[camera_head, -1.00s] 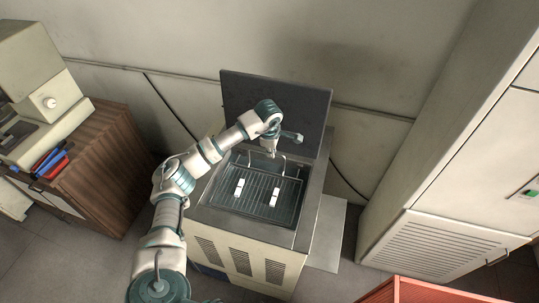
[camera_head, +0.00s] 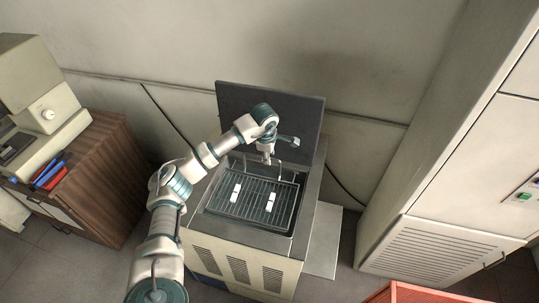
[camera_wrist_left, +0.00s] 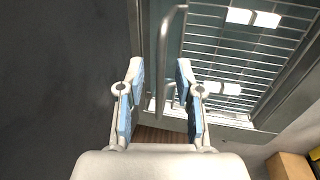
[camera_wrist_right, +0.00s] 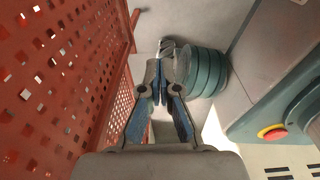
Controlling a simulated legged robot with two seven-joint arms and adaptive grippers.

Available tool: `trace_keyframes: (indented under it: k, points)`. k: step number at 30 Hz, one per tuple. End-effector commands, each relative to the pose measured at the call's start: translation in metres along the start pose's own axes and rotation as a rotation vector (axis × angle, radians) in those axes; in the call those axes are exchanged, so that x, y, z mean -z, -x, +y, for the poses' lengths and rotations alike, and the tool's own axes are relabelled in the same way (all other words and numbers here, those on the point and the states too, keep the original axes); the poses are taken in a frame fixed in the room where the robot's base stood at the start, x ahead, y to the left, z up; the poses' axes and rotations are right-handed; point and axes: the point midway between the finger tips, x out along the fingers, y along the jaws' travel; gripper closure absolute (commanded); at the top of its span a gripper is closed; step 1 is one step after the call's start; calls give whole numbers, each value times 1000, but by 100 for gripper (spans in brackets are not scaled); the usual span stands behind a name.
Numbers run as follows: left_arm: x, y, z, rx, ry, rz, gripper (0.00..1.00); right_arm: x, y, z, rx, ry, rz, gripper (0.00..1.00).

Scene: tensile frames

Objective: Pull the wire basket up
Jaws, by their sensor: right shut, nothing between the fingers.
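The wire basket (camera_head: 258,196) is a metal grid inside an open-topped tank, with two white pieces (camera_head: 271,202) lying on it. Its wire handle stands at the back; in the left wrist view the handle bar (camera_wrist_left: 171,55) shows between the spread fingers. My left gripper (camera_head: 267,160) is over the back of the basket at the handle. In the left wrist view my left gripper (camera_wrist_left: 160,82) is open, and no finger is visibly closed on the bar. My right gripper (camera_wrist_right: 160,78) is shut and empty, away from the basket.
The tank's dark lid (camera_head: 268,115) stands raised behind it. A red perforated crate (camera_wrist_right: 60,85) is beside my right gripper. A wooden cabinet (camera_head: 100,185) is at left, a tall pale cabinet (camera_head: 450,170) at right. Floor shows between them and the tank.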

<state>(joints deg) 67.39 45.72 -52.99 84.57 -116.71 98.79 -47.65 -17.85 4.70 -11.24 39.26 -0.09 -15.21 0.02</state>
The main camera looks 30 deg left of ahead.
Motion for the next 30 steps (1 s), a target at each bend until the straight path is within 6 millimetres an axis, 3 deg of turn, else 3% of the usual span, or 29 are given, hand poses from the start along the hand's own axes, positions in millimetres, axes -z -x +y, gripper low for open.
trace_keyframes:
  k: [5,12,18,30]
  points:
    - [-1,25,1,-4,-1,-1,65,0,0,0,1,0,0,100]
    - [-3,79,2,-5,-2,-1,65,0,0,0,1,0,1,100]
    - [-6,109,2,-3,-2,0,65,0,0,0,2,0,1,100]
    - [-4,118,2,-1,-2,1,65,1,0,-1,1,-1,0,100]
